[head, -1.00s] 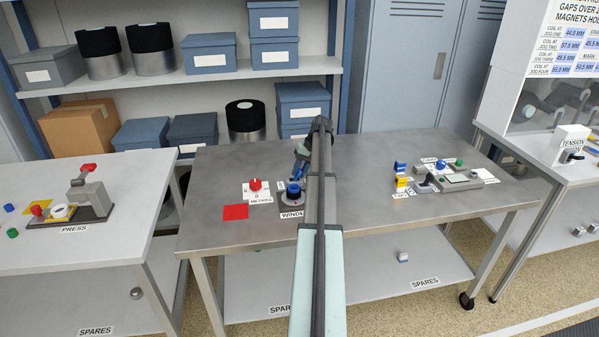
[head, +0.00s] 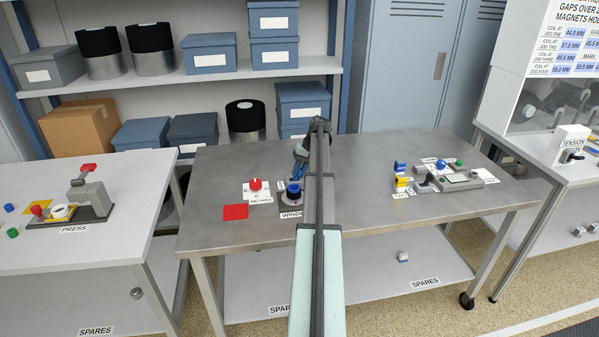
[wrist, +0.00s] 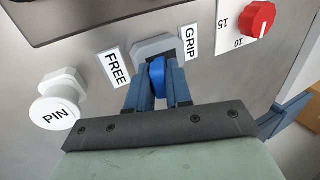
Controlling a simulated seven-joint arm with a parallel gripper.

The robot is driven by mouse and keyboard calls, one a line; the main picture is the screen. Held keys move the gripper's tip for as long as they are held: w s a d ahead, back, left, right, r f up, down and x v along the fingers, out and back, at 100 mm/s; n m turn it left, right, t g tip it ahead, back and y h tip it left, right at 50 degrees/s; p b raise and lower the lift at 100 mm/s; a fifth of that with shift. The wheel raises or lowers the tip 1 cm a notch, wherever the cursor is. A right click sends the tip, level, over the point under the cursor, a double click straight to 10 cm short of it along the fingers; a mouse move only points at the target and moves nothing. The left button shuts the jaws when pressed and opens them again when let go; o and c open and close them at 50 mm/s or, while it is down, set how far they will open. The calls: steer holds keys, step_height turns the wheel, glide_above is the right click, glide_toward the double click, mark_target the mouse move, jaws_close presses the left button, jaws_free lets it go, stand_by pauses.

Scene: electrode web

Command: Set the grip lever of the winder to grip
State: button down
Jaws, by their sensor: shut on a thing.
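The winder (head: 291,207) stands on the middle metal table, partly hidden by my arm in the head view. In the wrist view its lever (wrist: 157,76) is blue and sits between the labels FREE (wrist: 115,67) and GRIP (wrist: 189,42), in front of a grey mount (wrist: 158,45). My gripper (wrist: 158,92) is shut on the blue lever, one finger on each side. The lever's exact angle is hard to tell because the fingers cover part of it. In the head view my gripper (head: 301,152) is small, just behind the winder.
A white PIN knob (wrist: 60,97) sticks out to the left of the lever. A red dial (wrist: 258,19) is to the right. A red square (head: 236,212) lies left of the winder. The table's middle right is clear up to a grey fixture (head: 455,181).

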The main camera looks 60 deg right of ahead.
steer(key=g+h, duration=0.1)
steer(key=w+a+g+h, duration=0.1)
steer(key=g+h, duration=0.1)
steer(key=shift+w+a+r, duration=0.2)
steer(key=shift+a, duration=0.05)
steer(key=shift+w+a+f+g+h, duration=0.1)
steer(key=shift+w+a+g+h, duration=0.15)
steer(key=shift+g+h, duration=0.35)
steer(key=shift+w+a+f+g+h, duration=0.1)
steer(key=shift+w+a+g+h, duration=0.15)
steer(key=shift+g+h, duration=0.35)
steer(key=shift+w+a+g+h, duration=0.2)
steer(key=shift+w+g+h, duration=0.05)
steer(key=shift+g+h, duration=0.35)
steer(key=c, duration=1.4)
jaws_free()
steer(key=v, duration=1.3)
steer(key=shift+w+a+r, duration=0.2)
steer(key=shift+a+r, duration=0.05)
steer(key=shift+r, duration=0.05)
